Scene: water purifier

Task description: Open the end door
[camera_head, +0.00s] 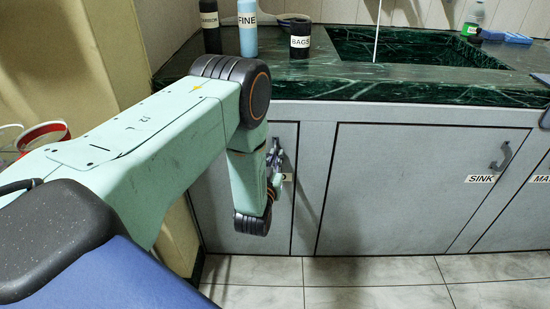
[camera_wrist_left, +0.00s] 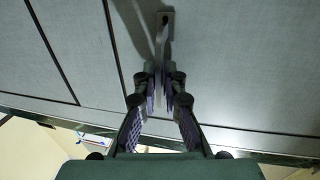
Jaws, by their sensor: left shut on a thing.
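The end door (camera_head: 215,205) is a grey cabinet panel at the left end of the row under the counter. It looks flush with the cabinet front. My left arm covers part of it, and its label is mostly hidden. My left gripper (camera_head: 274,165) is at the door's upper right, at its handle. In the left wrist view, the gripper (camera_wrist_left: 160,85) is shut on the metal bar handle (camera_wrist_left: 163,32), with one finger on each side of it.
The dark green marble counter (camera_head: 420,85) overhangs the doors. It carries a blue bottle (camera_head: 247,30), a black "BAGS" canister (camera_head: 300,42) and a sink basin (camera_head: 410,48). The tiled floor (camera_head: 370,280) in front is clear.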

